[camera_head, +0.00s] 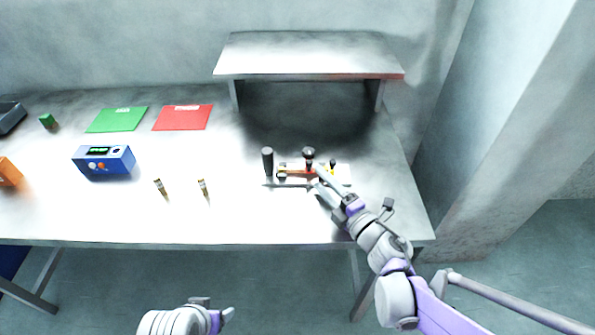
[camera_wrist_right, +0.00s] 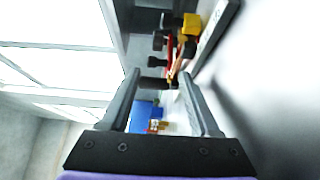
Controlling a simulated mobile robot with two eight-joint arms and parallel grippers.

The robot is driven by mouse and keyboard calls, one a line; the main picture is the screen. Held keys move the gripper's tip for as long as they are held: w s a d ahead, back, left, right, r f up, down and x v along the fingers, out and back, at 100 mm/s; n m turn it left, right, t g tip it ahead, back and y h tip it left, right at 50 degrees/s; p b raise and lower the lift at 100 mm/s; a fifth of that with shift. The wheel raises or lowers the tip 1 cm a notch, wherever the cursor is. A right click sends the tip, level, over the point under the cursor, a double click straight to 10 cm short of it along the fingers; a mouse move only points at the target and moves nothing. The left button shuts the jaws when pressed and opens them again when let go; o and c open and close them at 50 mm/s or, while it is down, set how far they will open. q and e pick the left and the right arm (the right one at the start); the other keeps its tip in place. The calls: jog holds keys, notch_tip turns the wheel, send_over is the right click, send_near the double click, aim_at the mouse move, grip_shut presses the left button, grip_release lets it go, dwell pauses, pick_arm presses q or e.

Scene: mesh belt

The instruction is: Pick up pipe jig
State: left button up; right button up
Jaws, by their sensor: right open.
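The pipe jig (camera_head: 297,174) lies on the table in the head view. It has a pale base plate, a copper-and-red bar, black knobs and a dark upright handle at its left end. In the right wrist view the jig (camera_wrist_right: 175,45) shows beyond the fingers, with a yellow block and black knobs. My right gripper (camera_head: 322,184) is at the jig's right front side. Its two fingers (camera_wrist_right: 160,88) are apart with nothing clearly held; contact with the jig cannot be told. My left gripper (camera_head: 222,318) is low in front of the table, away from the jig; its opening is unclear.
A raised shelf (camera_head: 305,55) stands behind the jig. A blue device (camera_head: 104,161), a green sheet (camera_head: 117,120), a red sheet (camera_head: 182,118) and two small brass-coloured pieces, left (camera_head: 161,187) and right (camera_head: 203,188), lie to the left. The table's front centre is clear.

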aim_at(311, 169)
jog(key=x, duration=0.3)
jog(key=shift+w, duration=0.25)
grip_shut()
dwell(1.1)
